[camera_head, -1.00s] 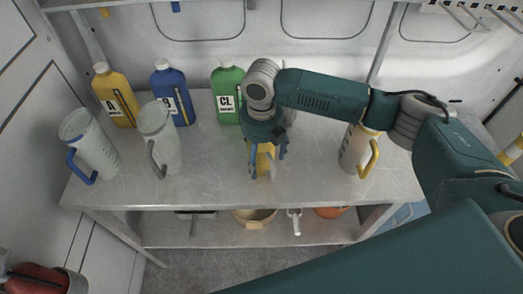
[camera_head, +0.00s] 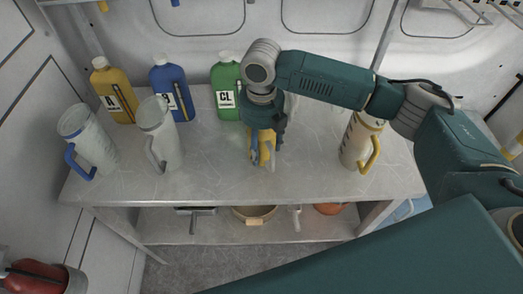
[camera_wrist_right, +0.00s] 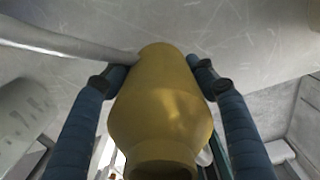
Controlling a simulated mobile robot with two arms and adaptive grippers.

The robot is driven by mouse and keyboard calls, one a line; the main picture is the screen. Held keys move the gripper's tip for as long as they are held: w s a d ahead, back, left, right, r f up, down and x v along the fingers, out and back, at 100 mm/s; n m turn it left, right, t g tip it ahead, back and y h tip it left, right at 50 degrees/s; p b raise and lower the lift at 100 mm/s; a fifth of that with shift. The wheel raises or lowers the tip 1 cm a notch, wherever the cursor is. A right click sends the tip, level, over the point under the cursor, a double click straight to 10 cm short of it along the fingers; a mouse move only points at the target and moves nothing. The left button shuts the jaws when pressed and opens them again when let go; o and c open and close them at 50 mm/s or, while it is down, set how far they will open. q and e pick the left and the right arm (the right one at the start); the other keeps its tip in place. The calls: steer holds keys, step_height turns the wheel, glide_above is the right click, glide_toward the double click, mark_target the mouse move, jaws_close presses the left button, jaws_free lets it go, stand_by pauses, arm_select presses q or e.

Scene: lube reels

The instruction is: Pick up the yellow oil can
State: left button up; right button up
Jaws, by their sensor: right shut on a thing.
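The yellow oil can (camera_head: 265,157) shows in the head view as a small yellow piece under my right gripper (camera_head: 262,141), near the middle of the bench. Much of it is hidden by the hand and fingers. In the right wrist view, the rounded yellow can (camera_wrist_right: 162,108) fills the middle, with a finger of my right gripper (camera_wrist_right: 160,75) closed against each side. The right gripper is shut on the can. I cannot tell whether the can still touches the bench top (camera_head: 215,165). My left gripper is not in view.
A yellow bottle (camera_head: 120,108), blue bottle (camera_head: 180,108) and green bottle (camera_head: 226,85) stand at the back. Jugs with a blue handle (camera_head: 92,140), grey handle (camera_head: 160,130) and yellow handle (camera_head: 352,145) stand on the bench. The front middle is clear. A lower shelf (camera_head: 250,229) holds several items.

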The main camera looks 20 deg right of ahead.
step_height(320, 180, up, 17)
steer(key=shift+r+b, duration=0.1)
steer(key=shift+b, duration=1.1)
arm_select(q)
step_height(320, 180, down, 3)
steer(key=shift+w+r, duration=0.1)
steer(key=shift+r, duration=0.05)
